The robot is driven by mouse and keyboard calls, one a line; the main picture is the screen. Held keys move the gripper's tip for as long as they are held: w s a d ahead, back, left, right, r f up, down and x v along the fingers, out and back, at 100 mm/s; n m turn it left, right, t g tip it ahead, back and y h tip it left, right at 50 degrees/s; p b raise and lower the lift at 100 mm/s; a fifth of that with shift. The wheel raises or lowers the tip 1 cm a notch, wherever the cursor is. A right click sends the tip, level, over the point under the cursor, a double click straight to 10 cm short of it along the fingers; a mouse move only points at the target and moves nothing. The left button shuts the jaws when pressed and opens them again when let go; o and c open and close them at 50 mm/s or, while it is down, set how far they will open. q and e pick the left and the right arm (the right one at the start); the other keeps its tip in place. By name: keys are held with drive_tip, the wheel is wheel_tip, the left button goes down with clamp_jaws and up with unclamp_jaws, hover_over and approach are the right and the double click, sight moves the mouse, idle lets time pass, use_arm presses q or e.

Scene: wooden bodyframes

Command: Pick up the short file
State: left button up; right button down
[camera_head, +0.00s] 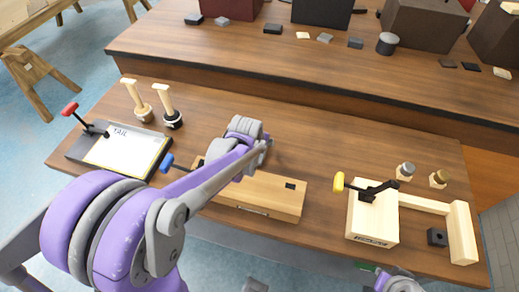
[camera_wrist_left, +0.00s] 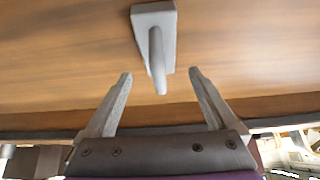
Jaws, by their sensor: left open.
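In the left wrist view my left gripper (camera_wrist_left: 160,76) is open and empty, its two fingers apart. A light grey piece, a rod on a flat rectangular base (camera_wrist_left: 155,20), lies beyond and between the fingertips over brown wood. I cannot tell if it is the short file. In the head view my left arm reaches across the bench, and its gripper fingers are hidden behind the arm. Two tools with pale wooden handles stand at the bench's left, one in a pale round base (camera_head: 144,114), one in a dark base (camera_head: 173,121). Neither is clearly a file. My right gripper's fingers do not show.
A clipped white sheet (camera_head: 122,150) lies at the left of the wooden bench. A long wooden block (camera_head: 262,196) lies partly under my arm. A wooden frame with a yellow-handled clamp (camera_head: 372,218) is at the right. A raised back shelf (camera_head: 290,65) holds boxes and small blocks.

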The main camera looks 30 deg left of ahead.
use_arm(q)
drive_tip(key=x, duration=0.3)
drive_tip(key=shift+w+f, duration=0.1)
drive_tip(key=shift+f, duration=0.3)
clamp_jaws()
